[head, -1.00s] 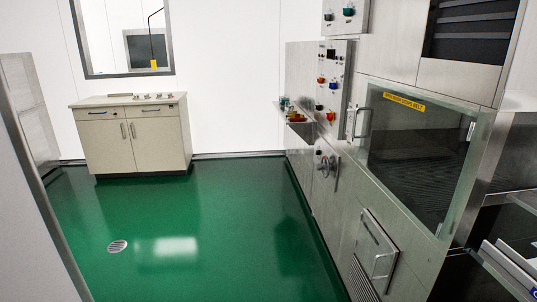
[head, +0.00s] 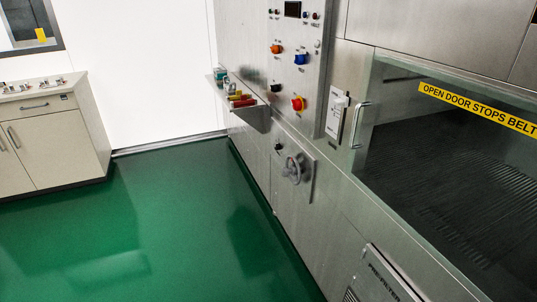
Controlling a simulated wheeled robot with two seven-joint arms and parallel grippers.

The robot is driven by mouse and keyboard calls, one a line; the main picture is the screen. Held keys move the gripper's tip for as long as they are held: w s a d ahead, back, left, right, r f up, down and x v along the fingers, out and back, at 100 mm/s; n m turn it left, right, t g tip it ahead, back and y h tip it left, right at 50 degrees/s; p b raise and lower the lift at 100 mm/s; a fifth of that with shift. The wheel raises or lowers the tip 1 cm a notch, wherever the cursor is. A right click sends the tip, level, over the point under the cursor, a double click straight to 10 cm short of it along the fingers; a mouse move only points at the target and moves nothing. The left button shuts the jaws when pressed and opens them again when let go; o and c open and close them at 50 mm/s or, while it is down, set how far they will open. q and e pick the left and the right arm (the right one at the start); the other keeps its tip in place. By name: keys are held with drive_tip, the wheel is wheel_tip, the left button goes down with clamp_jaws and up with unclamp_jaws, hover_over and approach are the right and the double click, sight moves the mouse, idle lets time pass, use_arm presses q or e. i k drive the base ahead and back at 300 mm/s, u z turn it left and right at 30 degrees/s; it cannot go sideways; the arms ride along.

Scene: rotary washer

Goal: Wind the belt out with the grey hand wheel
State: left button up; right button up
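The grey hand wheel (head: 293,168) is mounted on a plate on the lower steel front of the washer, below the control panel, near the middle of the head view. The belt (head: 480,205) shows as a dark ribbed surface behind the glass door (head: 400,150) at the right. The door has a metal handle (head: 360,125) and a yellow label reading "OPEN DOOR STOPS BELT" (head: 480,108). Neither of my grippers is in view.
A control panel (head: 297,62) with coloured knobs and a red button (head: 298,103) is above the wheel. A small shelf (head: 247,108) with coloured items juts out left of it. A cabinet (head: 55,140) stands at the left. The green floor (head: 160,220) between is clear.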

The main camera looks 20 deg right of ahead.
sight(293, 170)
drive_tip(key=i, duration=2.3)
drive_tip(key=z, duration=2.25)
